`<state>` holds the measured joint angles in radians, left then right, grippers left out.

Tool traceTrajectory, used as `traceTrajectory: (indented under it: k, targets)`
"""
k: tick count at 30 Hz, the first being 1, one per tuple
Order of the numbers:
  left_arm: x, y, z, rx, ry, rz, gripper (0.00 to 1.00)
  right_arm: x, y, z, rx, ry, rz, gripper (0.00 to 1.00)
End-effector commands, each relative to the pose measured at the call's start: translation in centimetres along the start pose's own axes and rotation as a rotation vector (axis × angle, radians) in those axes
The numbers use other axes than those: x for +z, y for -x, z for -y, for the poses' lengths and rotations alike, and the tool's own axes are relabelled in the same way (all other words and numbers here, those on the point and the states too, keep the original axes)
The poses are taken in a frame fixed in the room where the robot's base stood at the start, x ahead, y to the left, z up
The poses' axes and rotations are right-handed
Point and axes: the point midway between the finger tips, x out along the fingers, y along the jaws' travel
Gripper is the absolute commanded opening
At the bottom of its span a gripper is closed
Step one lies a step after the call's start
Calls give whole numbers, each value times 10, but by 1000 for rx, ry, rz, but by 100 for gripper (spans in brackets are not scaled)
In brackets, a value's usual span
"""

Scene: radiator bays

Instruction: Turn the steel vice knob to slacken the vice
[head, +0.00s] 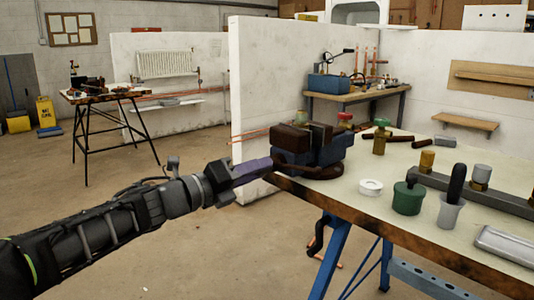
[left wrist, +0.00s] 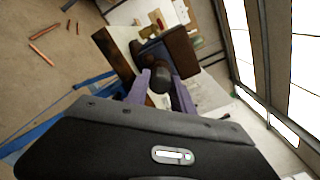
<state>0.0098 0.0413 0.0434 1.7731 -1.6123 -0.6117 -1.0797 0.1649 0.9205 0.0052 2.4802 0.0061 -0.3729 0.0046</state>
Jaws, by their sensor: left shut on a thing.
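The vice (head: 322,153), a dark blue body with brown jaw blocks, stands at the near left corner of the workbench (head: 340,195). My left gripper (head: 268,166) reaches it from the left, its purple fingers at the vice's near left end. In the left wrist view the vice (left wrist: 180,45) lies just beyond the fingertips. There a dark rounded knob (left wrist: 158,62) sits between the two purple fingers of the left gripper (left wrist: 160,84), which is shut on it. In the head view the fingers hide the knob. My right gripper is in neither view.
On the bench stand a green pot (head: 408,198), a grey cup (head: 452,212), a white tape roll (head: 370,187) and a brass valve with a green top (head: 380,138). A white partition (head: 275,90) rises behind the vice.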

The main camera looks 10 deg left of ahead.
Motion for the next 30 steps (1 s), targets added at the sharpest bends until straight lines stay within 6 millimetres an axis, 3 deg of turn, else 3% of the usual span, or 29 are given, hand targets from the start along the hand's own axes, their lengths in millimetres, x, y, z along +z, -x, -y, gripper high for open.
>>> traceTrajectory:
  k: [3, 22, 30]
  targets:
    - [5, 0, 4, 2, 129, 2, 0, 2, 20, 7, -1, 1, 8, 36]
    - [5, 0, 4, 2, 789, 3, 0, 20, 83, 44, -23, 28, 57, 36]
    - [6, 0, 4, 1, 1070, 4, 0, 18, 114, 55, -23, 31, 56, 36]
